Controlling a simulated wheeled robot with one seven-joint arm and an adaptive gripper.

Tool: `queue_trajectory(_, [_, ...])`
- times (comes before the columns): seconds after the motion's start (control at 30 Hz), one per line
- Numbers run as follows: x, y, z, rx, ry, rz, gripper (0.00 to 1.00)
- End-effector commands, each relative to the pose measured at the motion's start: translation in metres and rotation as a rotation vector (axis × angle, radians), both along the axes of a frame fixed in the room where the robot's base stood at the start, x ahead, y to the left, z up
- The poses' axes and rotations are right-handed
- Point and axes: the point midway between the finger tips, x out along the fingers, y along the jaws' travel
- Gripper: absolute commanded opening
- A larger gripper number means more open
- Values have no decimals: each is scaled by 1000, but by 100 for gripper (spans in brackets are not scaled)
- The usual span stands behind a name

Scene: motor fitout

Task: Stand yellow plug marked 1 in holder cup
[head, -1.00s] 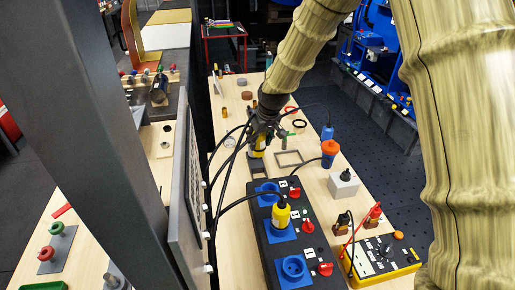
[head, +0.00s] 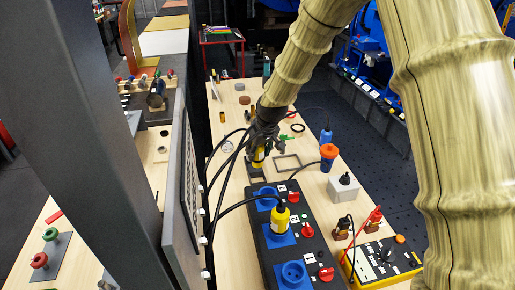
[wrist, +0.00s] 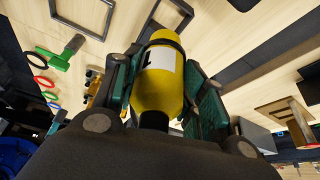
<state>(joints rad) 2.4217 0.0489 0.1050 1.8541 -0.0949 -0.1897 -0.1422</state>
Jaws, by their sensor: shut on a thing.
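My gripper (head: 259,150) is shut on a yellow plug (head: 258,158) beyond the far end of the black socket box. In the wrist view the yellow plug (wrist: 158,85) lies between the green-padded fingers (wrist: 160,95). Its white label with a dark 1 faces the camera, and its black cable end points toward the palm. In the head view a grey square outline shows just below the held plug; contact cannot be told. I cannot make out for certain which thing is the holder cup. A second yellow plug (head: 281,217) stands in the middle blue socket.
The black box (head: 312,245) has blue sockets (head: 292,272) and red knobs. An orange plug (head: 328,152), a blue plug (head: 326,134), a white box (head: 343,187) and a yellow meter (head: 380,262) stand to the right. An open square frame (head: 286,162) lies near the gripper. Black cables hang at left.

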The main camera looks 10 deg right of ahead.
Motion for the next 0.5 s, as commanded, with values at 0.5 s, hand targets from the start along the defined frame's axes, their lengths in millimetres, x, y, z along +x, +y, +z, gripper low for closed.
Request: queue_trajectory(0.5, [0,0,-40,0,0,1,14])
